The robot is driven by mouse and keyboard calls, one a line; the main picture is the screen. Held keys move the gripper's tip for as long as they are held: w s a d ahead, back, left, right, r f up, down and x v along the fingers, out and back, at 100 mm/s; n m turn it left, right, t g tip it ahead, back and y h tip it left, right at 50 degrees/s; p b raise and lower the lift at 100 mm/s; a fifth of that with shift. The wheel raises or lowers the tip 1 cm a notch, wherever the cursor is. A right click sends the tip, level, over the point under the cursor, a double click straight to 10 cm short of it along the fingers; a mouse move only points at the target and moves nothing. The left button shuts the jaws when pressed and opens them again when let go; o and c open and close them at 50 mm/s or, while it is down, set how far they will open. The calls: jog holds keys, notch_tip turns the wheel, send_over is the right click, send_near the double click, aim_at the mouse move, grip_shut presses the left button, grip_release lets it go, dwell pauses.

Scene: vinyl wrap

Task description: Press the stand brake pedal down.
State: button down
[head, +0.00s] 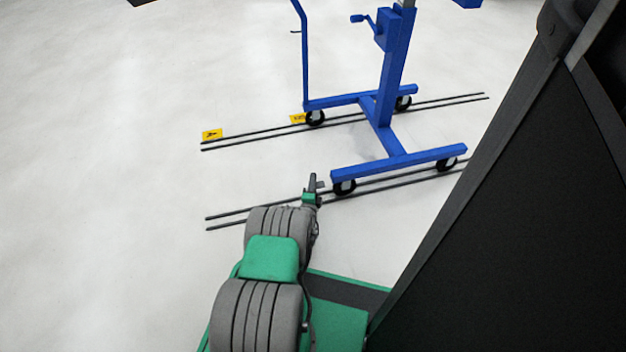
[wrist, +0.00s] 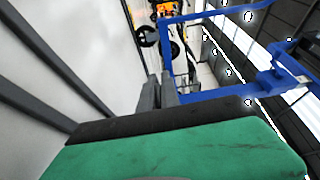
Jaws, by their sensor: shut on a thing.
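The blue wheeled stand (head: 386,82) stands upright on the floor, with casters at its feet. It also shows turned sideways in the wrist view (wrist: 212,97). I cannot make out a brake pedal on it in either view. My gripper (head: 314,182) is just left of the stand's near left caster (head: 344,187), with a small gap in the picture. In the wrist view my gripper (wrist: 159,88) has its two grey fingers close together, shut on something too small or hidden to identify. A black wheel (wrist: 148,38) lies beyond the fingertips there.
Paired dark rails (head: 250,134) run along the floor under the stand. Yellow numbered tags (head: 212,134) sit by the far rails. A large dark surface (head: 530,220) fills the right side of the head view. The pale floor at left is clear.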

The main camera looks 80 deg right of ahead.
jog(key=shift+s+f+n+h, duration=0.1)
jog(key=shift+f+n+h, duration=0.35)
jog(key=shift+n, duration=0.65)
jog(key=shift+d, duration=0.1)
jog(key=c, duration=1.6)
grip_release()
jog(key=shift+r, duration=0.1)
